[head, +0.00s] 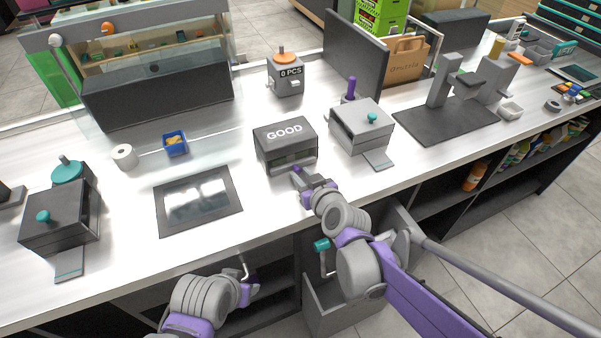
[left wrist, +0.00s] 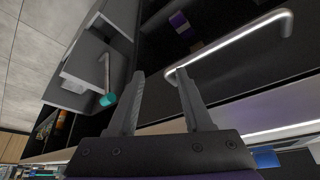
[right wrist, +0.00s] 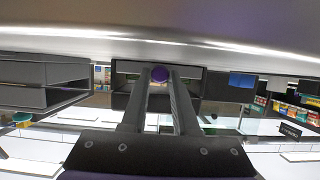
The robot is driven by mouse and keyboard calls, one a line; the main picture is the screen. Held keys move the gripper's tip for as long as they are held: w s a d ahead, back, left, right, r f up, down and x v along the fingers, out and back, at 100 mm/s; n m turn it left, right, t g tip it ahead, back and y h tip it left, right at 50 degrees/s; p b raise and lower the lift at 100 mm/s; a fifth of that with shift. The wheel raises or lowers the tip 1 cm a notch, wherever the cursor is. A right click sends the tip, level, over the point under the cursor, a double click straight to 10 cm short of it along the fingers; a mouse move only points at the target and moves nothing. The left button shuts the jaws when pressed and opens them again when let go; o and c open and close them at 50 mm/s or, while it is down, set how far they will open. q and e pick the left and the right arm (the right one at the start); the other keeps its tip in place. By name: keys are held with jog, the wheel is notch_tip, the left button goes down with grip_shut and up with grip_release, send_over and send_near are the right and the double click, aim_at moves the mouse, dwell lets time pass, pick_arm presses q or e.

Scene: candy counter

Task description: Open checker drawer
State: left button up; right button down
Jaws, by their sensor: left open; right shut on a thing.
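The checker is a dark grey box marked GOOD (head: 285,133) on the white counter. Its front faces me, and my right gripper (head: 299,177) reaches it from the front. How far the drawer stands out is hard to tell. My left gripper (head: 246,282) is low at the counter's front edge. In the left wrist view it is open, with a metal bar handle (left wrist: 235,40) by its fingertips.
A grey box with a teal knob (head: 372,118) stands right of the checker, and a dark tray (head: 198,200) lies to its left. Below the counter, an open grey drawer (head: 333,312) with a teal-ended handle (head: 321,244) juts out near my right arm.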

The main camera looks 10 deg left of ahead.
jog(key=s+d, duration=0.1)
jog(key=s, duration=0.1)
jog(key=s+d+p, duration=0.1)
jog(key=s+d, duration=0.1)
jog(key=s, duration=0.1)
jog(key=s+d, duration=0.2)
jog(key=shift+s, duration=0.25)
jog(key=c, duration=0.7)
grip_release()
jog(key=p+v, duration=0.3)
jog(key=v, duration=0.7)
jog(key=shift+s+d+r, duration=0.1)
jog(key=shift+s+d, duration=0.15)
jog(key=shift+s, duration=0.05)
jog(key=s+d+f+m+g+h+p, duration=0.1)
jog(key=s+d+m+g+h, duration=0.1)
jog(key=d, duration=0.3)
jog(key=s+d+f+m+g+h+p, duration=0.1)
jog(key=s+d+m+g+h, duration=0.1)
jog(key=d, duration=0.4)
jog(key=s+d+f+m+g+h+p, duration=0.1)
jog(key=s+d+f+m+h, duration=0.1)
jog(key=s+d, duration=0.3)
jog(key=shift+s+d+m+g+h, duration=0.1)
jog(key=shift+d+m+g+h, duration=0.25)
jog(key=shift+h, duration=0.35)
